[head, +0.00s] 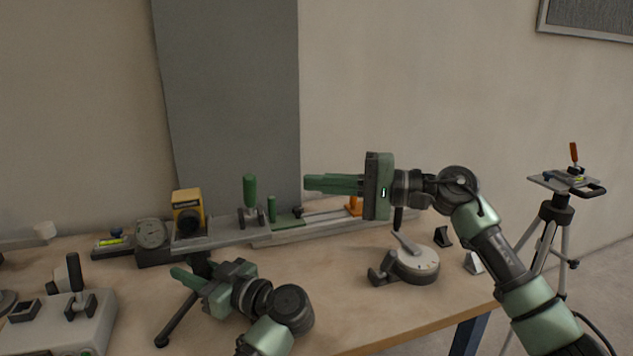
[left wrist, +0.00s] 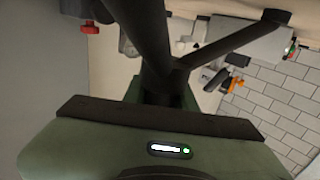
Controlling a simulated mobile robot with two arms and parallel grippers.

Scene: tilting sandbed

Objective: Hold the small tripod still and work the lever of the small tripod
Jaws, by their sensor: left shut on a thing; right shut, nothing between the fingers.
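The small tripod is dark; its leg (head: 175,322) slants down to the table at the front left of the head view. My left gripper (head: 184,276) is shut on the tripod's upper part, which it largely hides. In the left wrist view, dark tripod legs (left wrist: 228,46) spread out close in front of my gripper. A yellow-and-black box (head: 187,212) shows just above and behind it; I cannot tell whether it is joined to the tripod. I cannot make out the tripod's lever. My right gripper (head: 308,184) is shut and empty, in the air to the right of the tripod.
A grey rail (head: 240,236) with a green-handled clamp (head: 249,198) lies along the back. A round dial gauge (head: 151,234) stands left of the box. A grey round device (head: 414,266) with a lever is at right. A large tripod (head: 556,211) stands beyond the table (head: 400,318).

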